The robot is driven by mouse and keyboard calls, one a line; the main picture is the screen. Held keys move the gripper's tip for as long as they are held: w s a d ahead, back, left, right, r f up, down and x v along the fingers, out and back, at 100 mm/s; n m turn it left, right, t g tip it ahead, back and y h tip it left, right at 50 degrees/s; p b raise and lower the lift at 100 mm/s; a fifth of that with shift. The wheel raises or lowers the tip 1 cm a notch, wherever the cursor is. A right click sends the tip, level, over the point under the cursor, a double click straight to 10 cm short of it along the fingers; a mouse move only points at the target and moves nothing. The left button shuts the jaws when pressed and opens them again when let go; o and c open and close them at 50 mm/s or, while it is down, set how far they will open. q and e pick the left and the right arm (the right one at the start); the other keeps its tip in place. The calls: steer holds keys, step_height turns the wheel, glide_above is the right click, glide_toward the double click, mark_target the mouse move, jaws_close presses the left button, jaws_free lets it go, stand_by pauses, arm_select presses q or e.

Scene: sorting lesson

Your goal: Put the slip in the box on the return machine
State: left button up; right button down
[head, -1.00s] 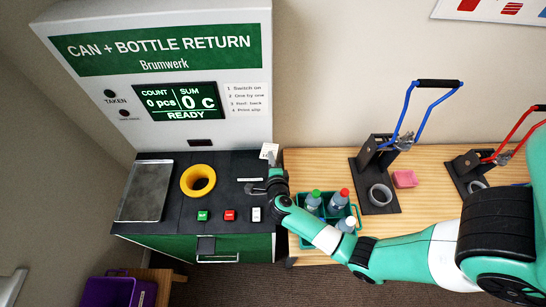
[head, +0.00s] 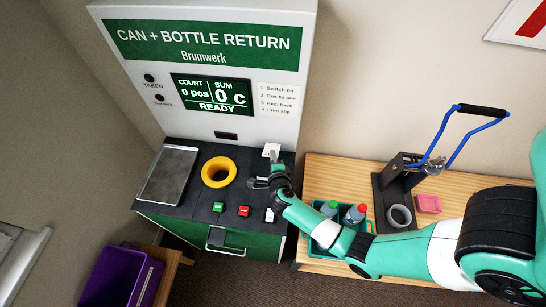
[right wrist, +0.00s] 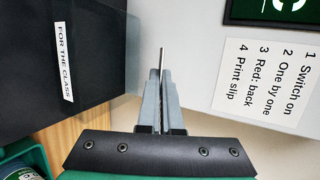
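My right gripper (head: 274,160) is over the right back part of the return machine's dark counter. In the right wrist view its two fingers (right wrist: 162,80) are shut on the slip (right wrist: 162,56), a thin edge-on sheet standing past the fingertips. In the head view a small white sheet (head: 271,149) shows at the fingertips. The label "FOR THE CLASS" (right wrist: 65,62) is left of the fingers in the right wrist view, on a dark face beside a clear strip. I take this as the box; its opening is not clear. My left gripper is not in view.
The return machine (head: 205,45) reads READY with 0 pcs. Its counter holds a metal tray (head: 168,175), a yellow ring (head: 219,172) and several buttons. A green crate (head: 312,222) with bottles and a clamp stand (head: 383,200) are on the wooden table. A purple bin (head: 115,275) stands lower left.

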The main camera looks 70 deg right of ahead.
steer(key=shift+f+b, duration=2.5)
steer(key=shift+f, duration=0.8)
steer(key=c, duration=1)
jaws_free()
steer(key=p+v, duration=0.2)
steer(key=v, duration=0.9)
steer(key=shift+a+r, duration=0.15)
steer(key=shift+a, duration=0.1)
steer(key=shift+s+r+p, duration=0.1)
steer(key=shift+s+p, duration=0.05)
steer(key=shift+p, duration=0.15)
